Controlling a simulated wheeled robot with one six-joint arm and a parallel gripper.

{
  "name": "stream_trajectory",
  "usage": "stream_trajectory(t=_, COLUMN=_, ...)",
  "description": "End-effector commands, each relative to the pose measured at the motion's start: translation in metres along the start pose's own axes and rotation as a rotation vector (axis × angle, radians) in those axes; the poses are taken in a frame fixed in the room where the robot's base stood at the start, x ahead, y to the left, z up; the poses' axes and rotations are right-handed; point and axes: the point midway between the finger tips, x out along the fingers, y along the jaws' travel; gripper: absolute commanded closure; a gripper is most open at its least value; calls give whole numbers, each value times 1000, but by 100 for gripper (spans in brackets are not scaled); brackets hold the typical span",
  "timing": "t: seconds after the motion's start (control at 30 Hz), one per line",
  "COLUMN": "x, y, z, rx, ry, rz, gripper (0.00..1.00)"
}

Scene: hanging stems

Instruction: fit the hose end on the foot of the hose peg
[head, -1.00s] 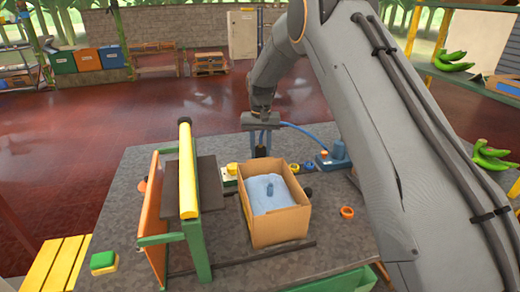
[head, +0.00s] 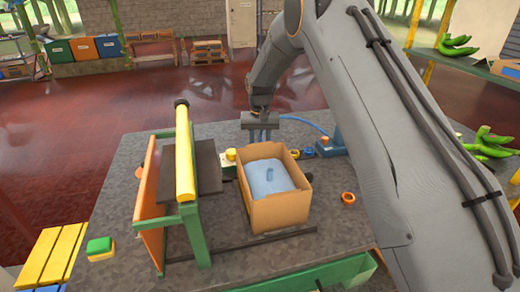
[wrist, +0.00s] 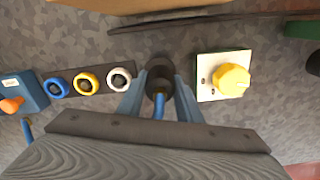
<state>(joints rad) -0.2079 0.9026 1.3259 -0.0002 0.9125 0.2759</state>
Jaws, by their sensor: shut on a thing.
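My gripper (head: 262,136) is shut on the dark hose end (wrist: 160,82), above the table just behind the cardboard box. In the wrist view the hose end sits between my fingertips, with the blue hose (wrist: 158,105) running back from it. The hose (head: 303,122) arcs right to a blue unit (head: 336,143). In the wrist view, a dark strip beside my left finger carries a white ring (wrist: 119,79), a yellow ring (wrist: 86,84) and a blue ring (wrist: 57,87). I cannot tell for certain which part is the hose peg; its foot is not clear.
The cardboard box (head: 280,211), with pale blue filling and a short stub, stands in front of my gripper. A yellow knob (wrist: 231,80) on a white plate is right of my fingers. A green-and-orange frame with a yellow bar (head: 184,155) stands left. An orange ring (head: 348,198) lies right.

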Motion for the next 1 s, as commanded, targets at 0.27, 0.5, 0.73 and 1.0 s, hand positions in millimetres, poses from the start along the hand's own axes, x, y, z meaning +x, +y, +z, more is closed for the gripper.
stream_trajectory(t=0.27, x=0, y=0, z=0, rx=0, ry=0, rz=0, gripper=100)
stream_trajectory(t=0.5, x=0, y=0, z=0, rx=0, ry=0, rz=0, gripper=100)
stream_trajectory(t=0.73, x=2, y=0, z=0, rx=0, ry=0, rz=0, gripper=100)
stream_trajectory(t=1.0, x=6, y=0, z=0, rx=0, ry=0, rz=0, gripper=100)
